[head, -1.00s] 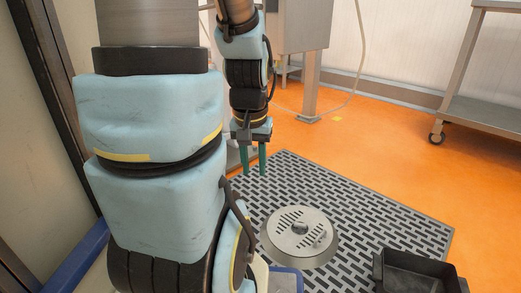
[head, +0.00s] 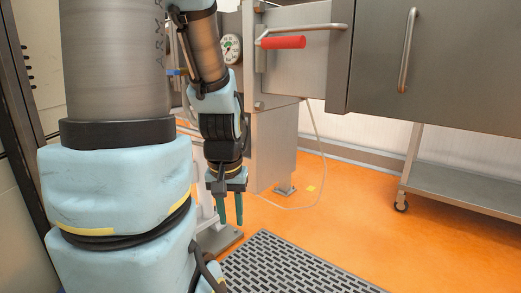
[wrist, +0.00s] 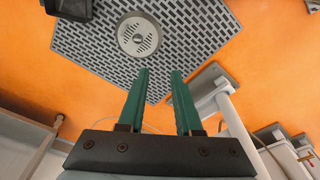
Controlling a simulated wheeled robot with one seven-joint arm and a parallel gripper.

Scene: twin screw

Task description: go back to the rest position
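My gripper (head: 229,208) hangs below my folded arm, left of the middle in the head view, with its green fingers pointing down. In the wrist view the two green fingers of my gripper (wrist: 160,72) stand apart with nothing between them. It is open and empty, above the floor and touching nothing that I can see.
A grey slotted mat (head: 290,268) lies on the orange floor (head: 345,222). A round metal drain cover (wrist: 139,35) sits on it. A steel machine with a red handle (head: 283,42) and a gauge (head: 231,48) stands behind my arm. A wheeled steel cart (head: 465,190) is at right.

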